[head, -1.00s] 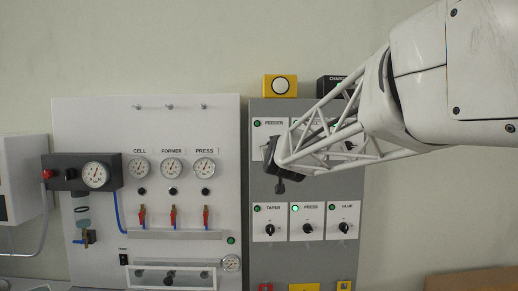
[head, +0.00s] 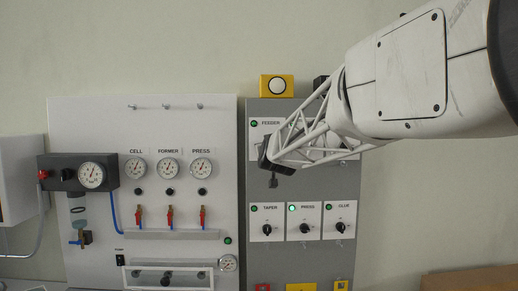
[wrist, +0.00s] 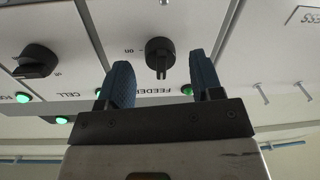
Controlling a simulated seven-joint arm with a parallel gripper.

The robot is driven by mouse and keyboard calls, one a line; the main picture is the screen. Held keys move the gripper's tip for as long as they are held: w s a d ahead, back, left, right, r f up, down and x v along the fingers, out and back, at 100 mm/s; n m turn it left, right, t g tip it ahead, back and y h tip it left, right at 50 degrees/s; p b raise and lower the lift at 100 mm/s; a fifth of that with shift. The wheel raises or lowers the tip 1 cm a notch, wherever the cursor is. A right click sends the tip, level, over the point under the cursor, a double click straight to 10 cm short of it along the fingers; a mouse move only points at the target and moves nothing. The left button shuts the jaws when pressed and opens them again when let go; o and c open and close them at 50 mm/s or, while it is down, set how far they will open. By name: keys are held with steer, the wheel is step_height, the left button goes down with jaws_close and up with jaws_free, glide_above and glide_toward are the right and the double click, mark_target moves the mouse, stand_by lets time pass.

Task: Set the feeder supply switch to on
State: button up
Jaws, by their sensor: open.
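The feeder switch (wrist: 160,57) is a black rotary knob on a white plate, seen upside down in the wrist view. Its grip bar points toward the FEEDER label, and an ON mark is beside it. My gripper (wrist: 161,66) is open, with one blue finger on each side of the knob. I cannot tell whether either finger touches it. In the head view, the feeder plate (head: 264,138) is at the grey panel's upper left, and my gripper (head: 272,181) hides its knob. The feeder lamp (wrist: 187,90) looks green in the wrist view.
Taper (head: 267,229), press (head: 304,228) and glue (head: 340,227) knobs sit below the gripper. Another knob (wrist: 37,62) is close by in the wrist view. A yellow box (head: 277,86) tops the panel. The gauge board (head: 75,120) stands left.

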steer(key=shift+w, duration=0.75)
steer(key=c, duration=0.9)
